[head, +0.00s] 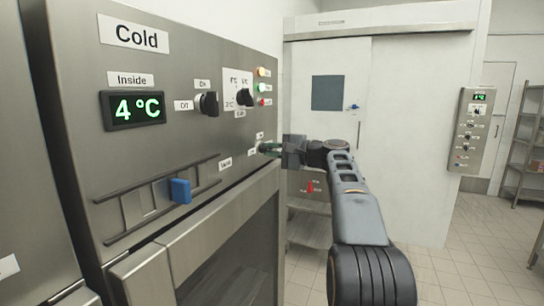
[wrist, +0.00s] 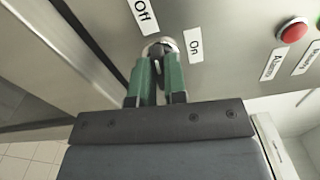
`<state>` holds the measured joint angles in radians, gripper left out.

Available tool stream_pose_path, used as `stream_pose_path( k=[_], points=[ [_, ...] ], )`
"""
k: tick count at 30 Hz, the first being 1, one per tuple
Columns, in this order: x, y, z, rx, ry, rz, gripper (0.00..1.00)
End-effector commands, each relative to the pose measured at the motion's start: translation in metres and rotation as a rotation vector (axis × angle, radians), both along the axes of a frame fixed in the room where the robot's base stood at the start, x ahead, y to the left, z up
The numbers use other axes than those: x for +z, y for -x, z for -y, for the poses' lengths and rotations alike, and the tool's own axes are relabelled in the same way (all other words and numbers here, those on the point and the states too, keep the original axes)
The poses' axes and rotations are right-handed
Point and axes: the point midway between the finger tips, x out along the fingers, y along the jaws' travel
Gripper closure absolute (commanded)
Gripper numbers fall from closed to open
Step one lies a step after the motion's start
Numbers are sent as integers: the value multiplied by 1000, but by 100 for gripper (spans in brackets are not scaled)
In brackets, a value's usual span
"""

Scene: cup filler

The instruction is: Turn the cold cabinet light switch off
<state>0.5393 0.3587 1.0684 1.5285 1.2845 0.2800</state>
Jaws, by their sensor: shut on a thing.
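The steel front panel (head: 75,120) of the cold cabinet fills the left of the head view, under a "Cold" sign (head: 135,34). My gripper (head: 268,148) reaches its right edge from the right. In the wrist view, my gripper's green fingers (wrist: 160,72) are shut on a small dark switch lever (wrist: 157,52) in a round metal collar. An "Off" label (wrist: 145,14) is above left of the collar and an "On" label (wrist: 195,45) is to its right. The fingers partly hide the lever, so I cannot tell which way it is tipped.
A black knob (head: 208,104) and another knob (head: 245,97) sit higher on the panel, with indicator lamps (head: 262,87) beside them. A blue slider (head: 180,190) is lower left. Open floor (head: 470,250) lies right.

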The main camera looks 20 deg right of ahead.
Motion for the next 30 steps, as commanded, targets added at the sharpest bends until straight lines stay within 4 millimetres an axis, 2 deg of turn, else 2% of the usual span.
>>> stream_pose_path(
  k=[10,27,28,30],
  points=[
    [-2,0,0,1,92,82,100],
    [-2,0,0,1,111,98,100],
    [-2,0,0,1,111,98,84],
    [-2,0,0,1,110,98,78]
  ],
)
